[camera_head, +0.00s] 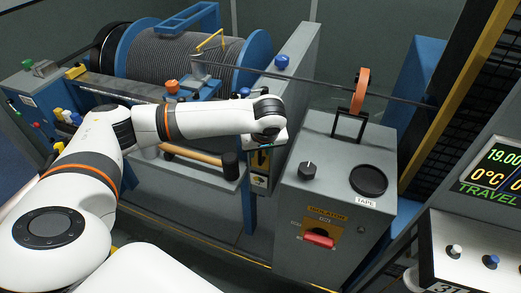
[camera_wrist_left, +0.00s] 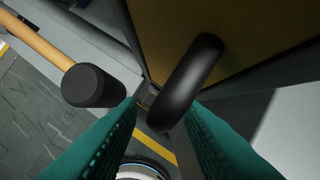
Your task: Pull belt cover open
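A dark yellow-brown panel, which looks like the belt cover (camera_wrist_left: 250,40), fills the upper right of the left wrist view. A thick black handle (camera_wrist_left: 190,75) stands out from it. My left gripper (camera_wrist_left: 162,110) has its two teal fingers apart, with the handle's near end between or just beyond the tips. I cannot tell whether they touch it. In the head view my left wrist hides most of this gripper and the handle; a narrow panel with a yellow label (camera_head: 261,159) shows just below. My right gripper is in neither view.
A wooden bar with a black end (camera_head: 230,165) is just left of my left wrist; its black end is near the fingers in the wrist view (camera_wrist_left: 92,86). A grey console (camera_head: 345,150) stands close right. A cable drum (camera_head: 185,50) is behind.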

